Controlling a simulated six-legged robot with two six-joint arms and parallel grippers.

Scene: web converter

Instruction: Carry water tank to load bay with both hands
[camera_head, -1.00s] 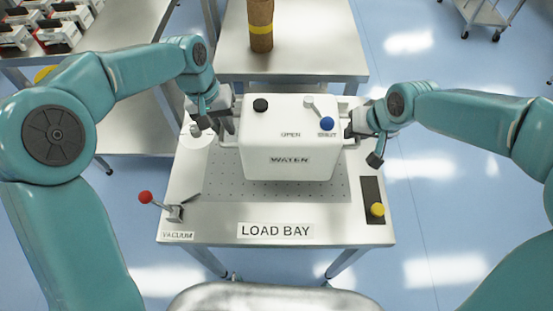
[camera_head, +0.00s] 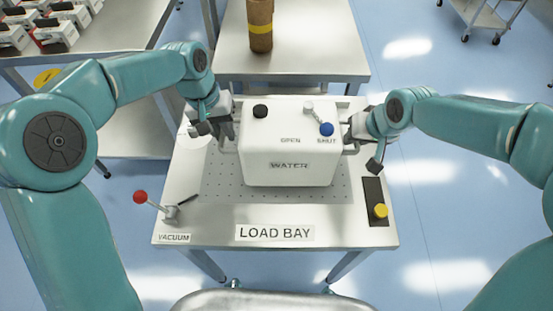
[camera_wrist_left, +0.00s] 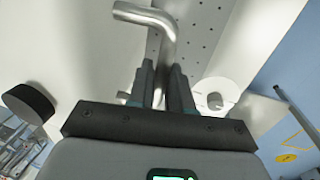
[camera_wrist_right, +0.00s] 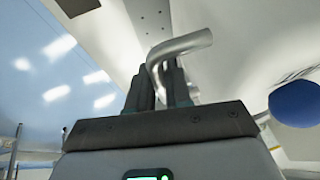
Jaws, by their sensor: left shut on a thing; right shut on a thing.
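The white water tank (camera_head: 288,162), marked WATER, sits upright over the perforated plate of the load bay table (camera_head: 340,238) in the head view. It has a black cap (camera_head: 260,111), a small lever and a blue knob (camera_head: 326,129) on top. My left gripper (camera_head: 228,130) is at the tank's left side, shut on a metal handle (camera_wrist_left: 150,18) in the left wrist view. My right gripper (camera_head: 352,138) is at the right side, shut on the other handle (camera_wrist_right: 185,44) in the right wrist view. Whether the tank's underside touches the plate cannot be told.
A red-knobbed vacuum lever (camera_head: 140,197) stands at the table's front left. A yellow button (camera_head: 380,211) is on a black strip at the right. A brown cylinder (camera_head: 260,25) stands on the table behind. A white round part (camera_wrist_left: 220,95) lies near the left handle.

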